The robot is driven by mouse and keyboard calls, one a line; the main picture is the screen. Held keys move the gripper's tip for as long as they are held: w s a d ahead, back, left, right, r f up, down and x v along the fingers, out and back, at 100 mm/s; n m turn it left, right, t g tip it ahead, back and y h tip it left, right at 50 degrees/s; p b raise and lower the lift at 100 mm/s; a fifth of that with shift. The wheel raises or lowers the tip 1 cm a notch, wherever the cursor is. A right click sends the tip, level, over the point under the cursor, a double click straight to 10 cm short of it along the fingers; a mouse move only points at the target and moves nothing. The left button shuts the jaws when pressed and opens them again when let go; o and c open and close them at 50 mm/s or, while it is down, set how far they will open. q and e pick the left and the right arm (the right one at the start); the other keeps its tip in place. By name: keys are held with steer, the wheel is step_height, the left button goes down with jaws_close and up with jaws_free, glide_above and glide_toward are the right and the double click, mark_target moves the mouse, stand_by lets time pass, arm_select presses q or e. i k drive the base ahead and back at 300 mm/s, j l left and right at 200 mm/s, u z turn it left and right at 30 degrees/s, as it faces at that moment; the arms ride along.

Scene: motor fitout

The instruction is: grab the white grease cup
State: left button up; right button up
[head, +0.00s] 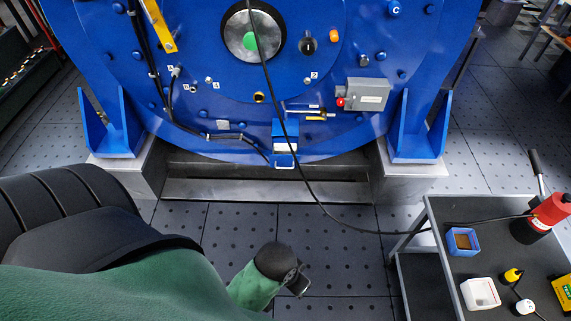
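A white, open-topped, squarish cup (480,294) stands on the dark top of the grey cart at the lower right. Its inside looks pale and I see no clear contents. A blue square cup (462,241) with brown content stands behind it. My green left arm comes in from the lower left. A dark part at its end, seemingly my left gripper (298,284), hangs low over the floor, well left of the cart and apart from the cups. Its fingers are too small and dark to read. My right gripper is not in view.
The cart (447,211) also carries a red cylinder tool (545,214), a yellow-and-black item (513,275), a small white round item (525,307) and a yellow device (563,291). A black cable runs from the blue motor (230,90) to the cart. Tiled floor between is clear.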

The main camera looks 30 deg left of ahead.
mark_target(479, 294)
steer(key=z, duration=1)
